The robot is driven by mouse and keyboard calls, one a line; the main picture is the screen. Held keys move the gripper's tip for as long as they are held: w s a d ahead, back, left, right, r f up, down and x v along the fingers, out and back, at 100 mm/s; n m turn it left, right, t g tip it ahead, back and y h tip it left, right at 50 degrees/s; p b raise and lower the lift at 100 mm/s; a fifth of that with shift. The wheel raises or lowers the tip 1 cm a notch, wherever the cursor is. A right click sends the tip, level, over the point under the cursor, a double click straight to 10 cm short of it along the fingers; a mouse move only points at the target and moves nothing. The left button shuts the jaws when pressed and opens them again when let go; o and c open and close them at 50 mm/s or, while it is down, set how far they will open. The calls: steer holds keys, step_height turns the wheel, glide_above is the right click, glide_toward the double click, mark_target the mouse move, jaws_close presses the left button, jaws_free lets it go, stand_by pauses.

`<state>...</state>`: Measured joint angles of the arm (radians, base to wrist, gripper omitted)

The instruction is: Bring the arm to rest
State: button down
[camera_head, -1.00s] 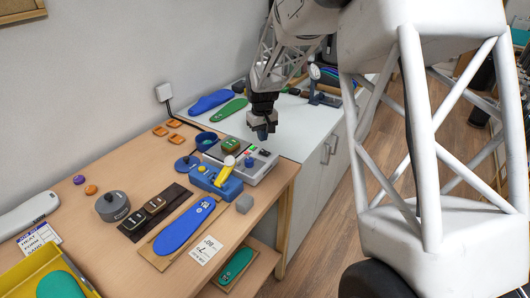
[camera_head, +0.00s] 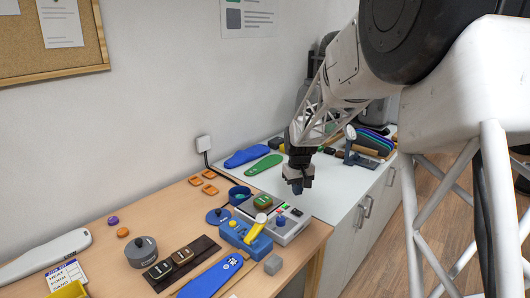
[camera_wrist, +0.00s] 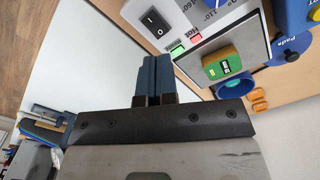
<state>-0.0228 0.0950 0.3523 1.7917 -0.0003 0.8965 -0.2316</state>
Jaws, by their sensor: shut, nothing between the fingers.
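My gripper (camera_head: 298,187) hangs from my arm, pointing down, above the near edge of the white counter and beside the grey control box. In the wrist view its two blue fingers (camera_wrist: 153,78) are pressed together with nothing between them. The grey control box (camera_head: 292,228) stands on the wooden table, with a green-topped block (camera_head: 263,202) on its plate. In the wrist view the box shows a black rocker switch (camera_wrist: 155,22) and small green and red lights. The fingers look apart from the box.
A blue device with a yellow lever (camera_head: 246,236), a blue insole (camera_head: 211,279) and a dark grey round pot (camera_head: 143,251) are on the wooden table (camera_head: 100,265). Blue and green insoles (camera_head: 263,165) lie on the white counter (camera_head: 325,195). A stand (camera_head: 350,148) is behind the gripper.

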steer(key=s+r, duration=0.8)
steer(key=s, duration=0.2)
steer(key=s+d+r+m+t, duration=0.1)
steer(key=s+r, duration=0.1)
steer(key=s, duration=1.5)
steer(key=s+d+r+m+t, duration=0.1)
steer(key=s+r+m, duration=0.1)
steer(key=s, duration=1.5)
steer(key=shift+s+t, duration=0.3)
steer(key=shift+s, duration=0.1)
steer(key=shift+w+r, duration=0.1)
steer(key=shift+w, duration=0.05)
steer(key=w+r+n, duration=0.2)
steer(key=w+n, duration=1)
steer(key=w, duration=0.8)
steer(key=w+f+n, duration=0.4)
steer(key=w+n, duration=0.3)
steer(key=w, duration=0.5)
steer(key=w+f+n+g+y, duration=0.1)
steer(key=w+f+n, duration=0.3)
steer(key=w+n, duration=0.4)
steer(key=w, duration=0.4)
steer(key=shift+w+a+g, duration=0.15)
steer(key=shift+a+g, duration=0.1)
steer(key=shift+g, duration=0.05)
